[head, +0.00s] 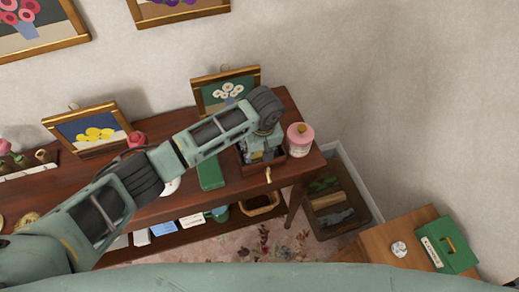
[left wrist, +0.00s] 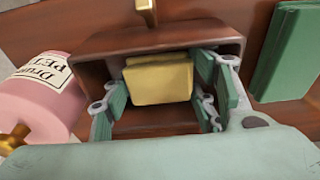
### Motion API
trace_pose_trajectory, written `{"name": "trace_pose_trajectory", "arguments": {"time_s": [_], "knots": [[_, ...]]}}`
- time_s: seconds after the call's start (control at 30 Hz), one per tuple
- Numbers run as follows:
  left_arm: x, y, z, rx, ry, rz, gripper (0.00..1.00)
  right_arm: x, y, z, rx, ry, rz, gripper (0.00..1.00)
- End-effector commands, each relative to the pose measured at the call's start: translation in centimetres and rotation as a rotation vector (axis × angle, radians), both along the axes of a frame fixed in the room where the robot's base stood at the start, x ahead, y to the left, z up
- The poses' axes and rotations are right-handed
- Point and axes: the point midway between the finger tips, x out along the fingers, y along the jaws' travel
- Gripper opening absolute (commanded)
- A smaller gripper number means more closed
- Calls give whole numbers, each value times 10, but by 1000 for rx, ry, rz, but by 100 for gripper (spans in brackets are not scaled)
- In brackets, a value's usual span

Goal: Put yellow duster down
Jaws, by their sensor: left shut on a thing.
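The yellow duster (left wrist: 158,82) is a pale yellow block-like piece in the left wrist view. It sits between the green fingers of my left gripper (left wrist: 160,103), which is shut on it. Behind and around it is a brown wooden box (left wrist: 110,47), open towards the camera; I cannot tell whether the duster touches its floor. In the head view my left gripper (head: 262,151) points down at the right end of the dark wooden table (head: 160,206), and the duster is hidden there. My right gripper is not in view.
A pink jar (head: 300,138) stands close beside my gripper, also in the left wrist view (left wrist: 42,97). A green book-like object (head: 210,172) lies on the other side. Framed pictures (head: 225,92) lean behind. A wooden crate (head: 338,200) is at the right.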

Motion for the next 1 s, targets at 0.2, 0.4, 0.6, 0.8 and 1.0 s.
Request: {"name": "trace_pose_trajectory", "arguments": {"time_s": [0.2,0.4,0.6,0.8,1.0], "knots": [[0,0,0,-1,0,0,29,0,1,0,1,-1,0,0],[0,0,-6,0,1,1,29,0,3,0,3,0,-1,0],[-2,0,-14,0,4,0,29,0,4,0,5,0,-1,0],[-3,1,-17,2,7,1,60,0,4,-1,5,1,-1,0],[-4,1,-18,1,9,1,62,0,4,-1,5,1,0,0]]}}
